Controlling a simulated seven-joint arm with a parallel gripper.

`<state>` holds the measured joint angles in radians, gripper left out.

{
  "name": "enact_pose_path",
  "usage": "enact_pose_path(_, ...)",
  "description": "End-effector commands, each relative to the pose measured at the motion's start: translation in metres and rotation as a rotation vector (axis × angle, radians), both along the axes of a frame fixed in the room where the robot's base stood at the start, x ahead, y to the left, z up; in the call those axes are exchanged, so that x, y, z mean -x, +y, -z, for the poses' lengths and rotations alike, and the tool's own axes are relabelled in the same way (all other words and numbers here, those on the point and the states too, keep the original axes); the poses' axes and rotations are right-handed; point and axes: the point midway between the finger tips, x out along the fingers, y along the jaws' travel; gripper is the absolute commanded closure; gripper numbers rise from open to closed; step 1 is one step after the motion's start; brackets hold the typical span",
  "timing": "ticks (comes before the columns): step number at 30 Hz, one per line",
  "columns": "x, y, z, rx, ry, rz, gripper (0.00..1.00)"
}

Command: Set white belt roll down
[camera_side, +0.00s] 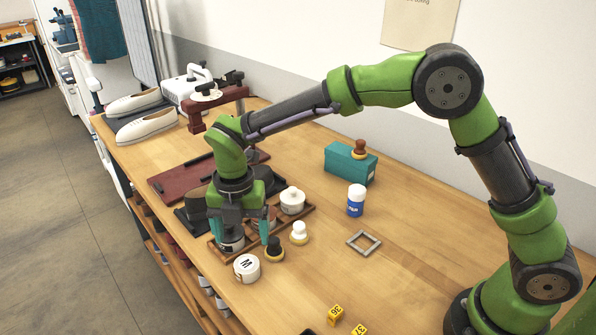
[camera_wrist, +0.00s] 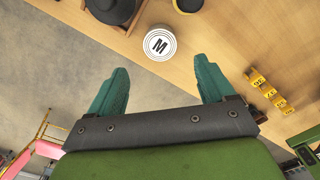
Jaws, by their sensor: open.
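A white belt roll (camera_side: 247,267), round with a black M on its top, lies flat on the wooden table in front of the tray, near the table's front edge. The roll (camera_wrist: 160,43) also shows in the wrist view, with rings around the M, beyond my fingertips. My gripper (camera_side: 240,240) points down over the tray, behind the roll, with its teal fingers spread. In the wrist view the fingers (camera_wrist: 162,85) are wide apart and apart from the roll.
The wooden tray (camera_side: 222,252) also holds a white lidded item (camera_side: 292,200). A black-knobbed piece (camera_side: 274,249) and a white-knobbed piece (camera_side: 299,233) stand beside the roll. A blue-white bottle (camera_side: 356,201), a grey square frame (camera_side: 364,242) and yellow number blocks (camera_side: 335,314) lie right. Floor lies beyond the front edge.

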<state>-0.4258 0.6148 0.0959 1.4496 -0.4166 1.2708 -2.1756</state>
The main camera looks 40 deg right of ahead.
Motion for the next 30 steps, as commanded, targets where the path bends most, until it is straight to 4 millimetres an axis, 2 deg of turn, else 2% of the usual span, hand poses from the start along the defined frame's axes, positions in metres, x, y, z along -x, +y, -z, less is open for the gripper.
enact_pose_path(1,-0.001,0.000,-0.009,-0.002,-0.004,0.000,0.18)
enact_pose_path(7,0.000,-0.003,-0.028,-0.004,-0.007,0.026,0.18)
enact_pose_path(11,0.008,-0.024,-0.055,-0.036,-0.043,0.219,0.18)
enact_pose_path(16,0.038,-0.077,-0.108,-0.150,-0.117,0.756,0.18)
enact_pose_path(21,0.086,-0.128,-0.144,-0.326,-0.152,1.358,0.18)
enact_pose_path(25,0.126,-0.160,-0.155,-0.498,-0.135,1.807,0.18)
enact_pose_path(30,0.169,-0.186,-0.152,-0.723,-0.055,2.279,0.18)
